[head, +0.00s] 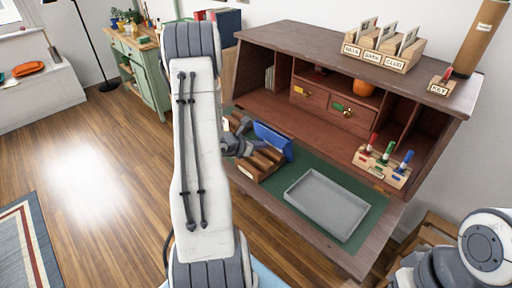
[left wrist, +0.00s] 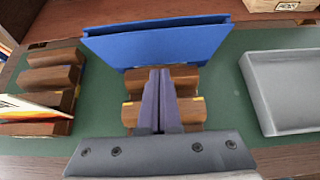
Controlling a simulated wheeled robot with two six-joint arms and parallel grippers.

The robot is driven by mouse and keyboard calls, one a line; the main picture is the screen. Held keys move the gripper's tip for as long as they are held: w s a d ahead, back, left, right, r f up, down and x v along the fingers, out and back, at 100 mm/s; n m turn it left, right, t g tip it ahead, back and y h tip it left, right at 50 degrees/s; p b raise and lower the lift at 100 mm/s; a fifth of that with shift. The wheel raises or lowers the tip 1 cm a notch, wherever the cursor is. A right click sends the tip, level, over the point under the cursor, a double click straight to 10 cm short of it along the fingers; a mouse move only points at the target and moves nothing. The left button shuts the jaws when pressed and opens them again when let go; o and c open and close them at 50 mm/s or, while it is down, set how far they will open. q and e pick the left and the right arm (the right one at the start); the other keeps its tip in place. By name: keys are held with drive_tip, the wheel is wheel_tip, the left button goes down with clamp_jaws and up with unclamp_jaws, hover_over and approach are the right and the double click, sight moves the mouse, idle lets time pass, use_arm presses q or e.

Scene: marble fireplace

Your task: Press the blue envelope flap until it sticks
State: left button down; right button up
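The blue envelope (head: 273,140) stands tilted in a wooden slotted rack (head: 262,164) on the desk's green mat. In the left wrist view the envelope (left wrist: 158,45) spans the top middle, its broad face toward me. I cannot make out its flap clearly. My left gripper (left wrist: 159,72) has its two fingers together, with nothing seen between them. Its tips are over the rack, at the envelope's lower edge; I cannot tell whether they touch. My right gripper is not in view.
A grey tray (head: 322,204) lies right of the rack on the green mat (head: 374,218). A wooden block with red, green and blue stamps (head: 382,166) stands behind it. The desk hutch (head: 330,105) rises behind.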

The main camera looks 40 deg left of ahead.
sight(268, 138)
use_arm(q)
drive_tip(key=shift+w+f, duration=0.2)
drive_tip(key=shift+w, duration=0.1)
drive_tip(key=shift+w+d+r, duration=0.1)
drive_tip(key=shift+w+r, duration=0.15)
drive_tip(key=shift+w, duration=0.7)
drive_tip(key=shift+w+d+r, duration=0.1)
drive_tip(key=shift+w+r, duration=0.15)
drive_tip(key=shift+w, duration=0.75)
drive_tip(key=shift+w+d+r, duration=0.1)
drive_tip(key=shift+w+r, duration=0.15)
drive_tip(key=shift+w, duration=0.7)
idle(0.5)
idle(0.5)
drive_tip(key=shift+s+a+f+b, duration=0.1)
drive_tip(key=shift+s+f+b, duration=0.05)
drive_tip(key=shift+s+b, duration=0.3)
drive_tip(key=shift+s+a+f+b, duration=0.15)
drive_tip(key=shift+s+b, duration=0.15)
drive_tip(key=shift+s, duration=0.2)
drive_tip(key=shift+s+f+b, duration=0.15)
drive_tip(key=shift+s+b, duration=0.15)
drive_tip(key=shift+s, duration=0.5)
drive_tip(key=shift+s+f+b, duration=0.15)
drive_tip(key=shift+s+b, duration=0.15)
drive_tip(key=shift+s, duration=0.45)
wheel_tip(268, 138, up, 8)
drive_tip(key=p, duration=0.5)
